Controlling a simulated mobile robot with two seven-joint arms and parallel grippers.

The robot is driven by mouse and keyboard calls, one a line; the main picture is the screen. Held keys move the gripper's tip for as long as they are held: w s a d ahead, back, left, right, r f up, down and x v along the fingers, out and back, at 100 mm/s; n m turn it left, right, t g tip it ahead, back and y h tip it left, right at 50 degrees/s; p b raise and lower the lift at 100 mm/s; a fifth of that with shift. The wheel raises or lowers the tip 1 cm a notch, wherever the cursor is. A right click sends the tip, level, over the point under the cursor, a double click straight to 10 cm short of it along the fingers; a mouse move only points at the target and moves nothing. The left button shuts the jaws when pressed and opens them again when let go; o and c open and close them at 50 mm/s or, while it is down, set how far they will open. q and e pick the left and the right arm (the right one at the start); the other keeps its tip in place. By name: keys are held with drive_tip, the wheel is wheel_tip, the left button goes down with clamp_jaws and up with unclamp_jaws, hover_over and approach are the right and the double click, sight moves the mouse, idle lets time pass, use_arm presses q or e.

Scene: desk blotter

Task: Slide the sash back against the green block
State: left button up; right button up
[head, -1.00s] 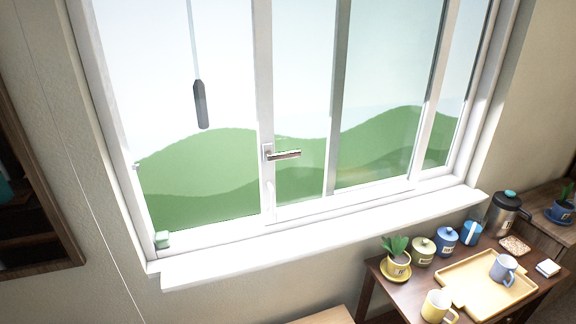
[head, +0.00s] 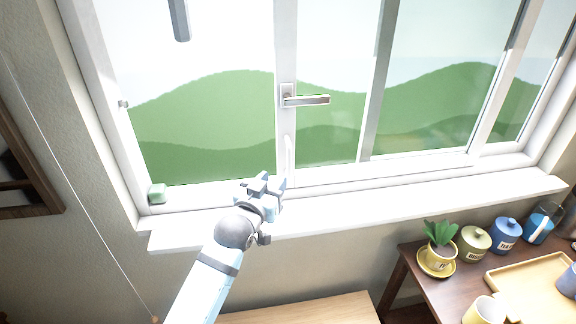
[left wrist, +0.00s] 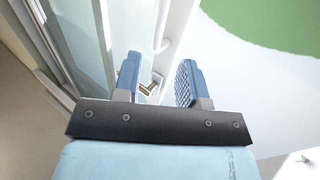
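The sliding sash (head: 287,62) is a white frame whose left upright stands near the middle of the window in the head view. It has a metal lever handle (head: 305,100) and a slim white pull (head: 289,155) low on that upright. The green block (head: 157,193) sits at the left end of the sill track, with a wide gap between it and the sash. My left gripper (head: 266,184) is in front of the sash's lower left corner. In the left wrist view its blue fingers (left wrist: 158,82) are apart, with the metal handle (left wrist: 152,84) visible beyond them. My right gripper is out of view.
The white sill (head: 400,212) runs below the window. A dark table (head: 445,288) at lower right holds a potted plant (head: 439,245), canisters, a tray and a yellow mug. A thin cord hangs on the left wall, and a grey pull (head: 180,20) hangs before the left pane.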

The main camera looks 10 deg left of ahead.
sight(288, 162)
use_arm(q)
drive_tip(key=w+b, duration=0.1)
drive_tip(key=w, duration=0.2)
drive_tip(key=w+d+b, duration=0.1)
drive_tip(key=w+b, duration=0.1)
drive_tip(key=w, duration=0.1)
drive_tip(key=w+b, duration=0.1)
drive_tip(key=w, duration=0.2)
drive_tip(key=shift+w+d+f, duration=0.1)
drive_tip(key=shift+d+f, duration=0.15)
drive_tip(key=shift+d, duration=0.15)
drive_tip(key=shift+w+r, duration=0.1)
drive_tip(key=shift+w, duration=0.2)
drive_tip(key=shift+c, duration=0.2)
clamp_jaws()
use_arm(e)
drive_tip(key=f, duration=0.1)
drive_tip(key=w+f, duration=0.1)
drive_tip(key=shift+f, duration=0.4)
